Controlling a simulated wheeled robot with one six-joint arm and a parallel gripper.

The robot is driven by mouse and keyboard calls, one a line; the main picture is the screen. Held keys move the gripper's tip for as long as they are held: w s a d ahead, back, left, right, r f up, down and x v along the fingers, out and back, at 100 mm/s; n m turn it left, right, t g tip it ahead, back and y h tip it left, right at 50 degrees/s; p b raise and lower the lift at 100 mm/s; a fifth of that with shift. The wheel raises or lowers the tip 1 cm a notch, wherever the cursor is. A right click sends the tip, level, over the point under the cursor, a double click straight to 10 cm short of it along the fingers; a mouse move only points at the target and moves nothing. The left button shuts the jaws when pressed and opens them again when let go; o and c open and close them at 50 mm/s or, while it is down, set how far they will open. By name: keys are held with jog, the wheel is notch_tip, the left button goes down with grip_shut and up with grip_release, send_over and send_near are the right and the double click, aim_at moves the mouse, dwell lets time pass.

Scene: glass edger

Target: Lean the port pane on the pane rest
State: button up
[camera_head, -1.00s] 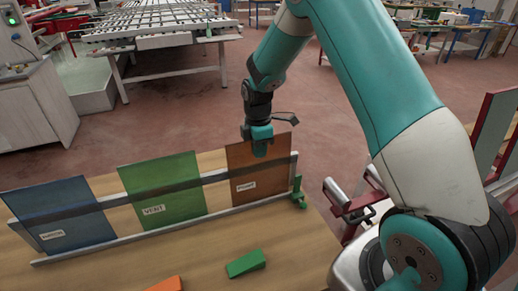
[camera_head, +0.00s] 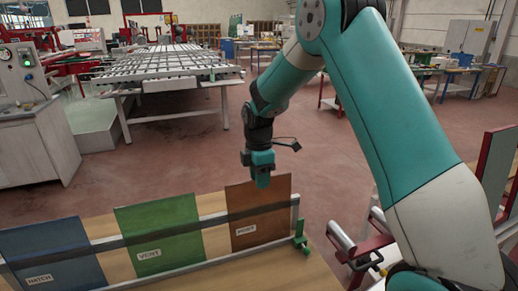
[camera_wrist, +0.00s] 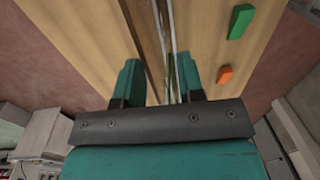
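The port pane (camera_head: 258,212), brown-orange with a white PORT label, stands upright in the rack at the right end of the row. My gripper (camera_head: 262,183) is at its top edge in the head view. In the wrist view my gripper (camera_wrist: 158,82) has its two fingers apart, with the brown pane's thin edge (camera_wrist: 143,35) between them, nearer the left finger; contact cannot be told. A red-edged upright stand with a grey-green face (camera_head: 499,175) is at the right edge; I cannot tell whether it is the pane rest.
The green VENT pane (camera_head: 160,230) and blue HATCH pane (camera_head: 48,254) stand to the left in the same rack. A green clamp-like piece (camera_head: 301,240) is at the rack's right end. Red brackets with metal rollers (camera_head: 341,236) lie right of the bench. The wrist view shows green (camera_wrist: 241,21) and orange (camera_wrist: 225,75) blocks.

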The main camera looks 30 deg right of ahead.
notch_tip(320, 180, up, 12)
jog(key=b, duration=0.2)
jog(key=shift+w+r, duration=0.15)
jog(key=shift+w, duration=0.25)
jog(key=shift+d, duration=0.1)
